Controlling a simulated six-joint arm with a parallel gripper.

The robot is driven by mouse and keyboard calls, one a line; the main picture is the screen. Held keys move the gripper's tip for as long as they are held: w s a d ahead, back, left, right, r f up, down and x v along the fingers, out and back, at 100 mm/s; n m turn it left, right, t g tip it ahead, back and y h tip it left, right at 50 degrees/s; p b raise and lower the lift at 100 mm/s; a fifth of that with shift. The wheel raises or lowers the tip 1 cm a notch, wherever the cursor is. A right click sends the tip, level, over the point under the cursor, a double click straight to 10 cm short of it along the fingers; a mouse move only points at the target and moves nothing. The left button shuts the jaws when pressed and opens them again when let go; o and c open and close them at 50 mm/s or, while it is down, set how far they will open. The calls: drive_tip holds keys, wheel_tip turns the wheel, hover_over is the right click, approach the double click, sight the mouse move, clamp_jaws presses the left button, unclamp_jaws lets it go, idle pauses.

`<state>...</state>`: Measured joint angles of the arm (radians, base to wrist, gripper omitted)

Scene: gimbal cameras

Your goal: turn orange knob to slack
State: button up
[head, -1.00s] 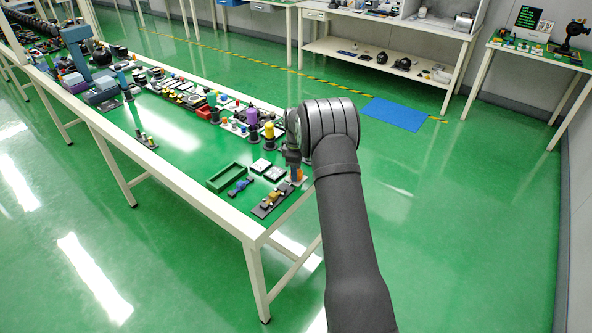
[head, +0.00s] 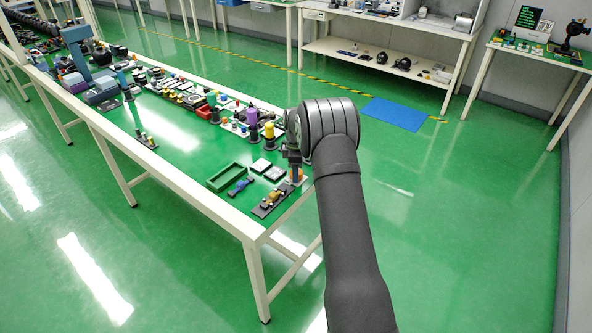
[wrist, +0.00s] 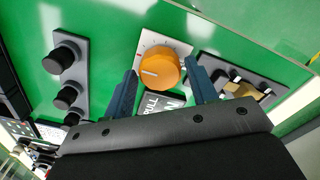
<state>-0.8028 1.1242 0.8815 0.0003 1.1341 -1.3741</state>
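The orange knob (wrist: 160,70) sits on a white plate (wrist: 178,46) with dark tick marks, in the upper middle of the wrist view. A pale pointer line on its top face points left. Below it is a dark label with partly hidden white letters (wrist: 152,105). My gripper (wrist: 160,68) is open, its two blue fingers apart, one on each side of the knob. A narrow gap seems to show at each finger; I cannot tell how deep the tips reach. In the head view my gripper (head: 293,162) points down over the orange knob (head: 298,176) near the table's right edge.
A grey panel with black knobs (wrist: 67,72) lies left of the orange knob. A dark base with a tan part (wrist: 240,90) is close on the right. A green tray (head: 226,176) and a blue part (head: 240,187) lie nearby. The table edge is close.

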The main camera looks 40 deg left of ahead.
drive_tip(key=shift+o, duration=0.6)
wheel_tip(320, 180, up, 17)
drive_tip(key=shift+r, duration=0.2)
drive_tip(key=shift+f, duration=0.1)
wheel_tip(320, 180, down, 17)
drive_tip(key=shift+f, duration=0.15)
idle(0.6)
